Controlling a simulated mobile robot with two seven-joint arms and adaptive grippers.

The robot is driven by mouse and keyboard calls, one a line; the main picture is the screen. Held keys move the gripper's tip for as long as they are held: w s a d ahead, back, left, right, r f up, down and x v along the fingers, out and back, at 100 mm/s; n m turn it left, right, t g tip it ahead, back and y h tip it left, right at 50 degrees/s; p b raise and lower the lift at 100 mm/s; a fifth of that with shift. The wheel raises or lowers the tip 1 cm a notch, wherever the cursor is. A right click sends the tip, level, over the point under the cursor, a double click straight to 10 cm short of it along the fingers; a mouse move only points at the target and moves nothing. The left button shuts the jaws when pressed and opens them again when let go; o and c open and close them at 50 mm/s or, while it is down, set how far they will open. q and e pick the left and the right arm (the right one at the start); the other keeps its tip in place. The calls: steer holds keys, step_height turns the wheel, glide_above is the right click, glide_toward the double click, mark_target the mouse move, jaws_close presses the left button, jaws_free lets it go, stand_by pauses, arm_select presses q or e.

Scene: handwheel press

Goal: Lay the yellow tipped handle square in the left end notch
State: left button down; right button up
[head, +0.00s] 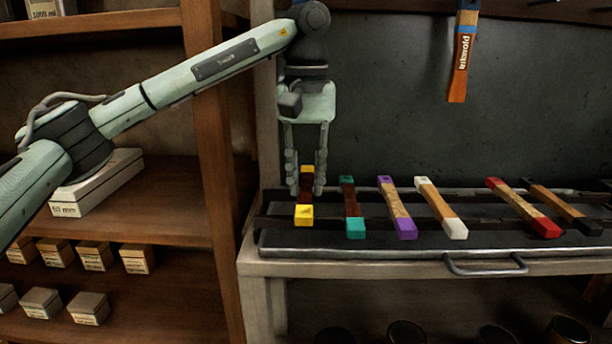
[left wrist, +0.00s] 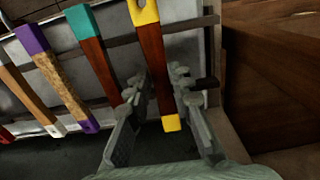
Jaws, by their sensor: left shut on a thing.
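The yellow tipped handle (head: 304,214) has a dark red-brown grip and yellow ends. It is at the left end of the rack (head: 262,223), running front to back across the two dark rails, nearly square to them. My left gripper (head: 305,191) points down, shut on its middle, one finger on each side. In the left wrist view the handle (left wrist: 152,62) passes between the fingers (left wrist: 160,88). The left end notch is hidden under the handle and fingers, so I cannot tell whether the handle is seated or just above. My right gripper is out of view.
Teal (head: 351,205), purple (head: 398,208), white (head: 441,208), red (head: 524,208) and black (head: 563,207) tipped handles lie rightward on the rack, several of them slanted. A wooden shelf post (head: 211,150) stands close left. A blue-banded tool (head: 462,55) hangs above.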

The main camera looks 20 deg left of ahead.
arm_select(q)
steer(key=shift+f, duration=0.4)
steer(key=shift+f, duration=0.35)
steer(key=shift+f, duration=0.1)
stand_by(0.3)
steer(key=c, duration=1.3)
jaws_free()
steer(key=shift+o, duration=0.5)
steer(key=o, duration=0.3)
steer(key=shift+o, duration=0.2)
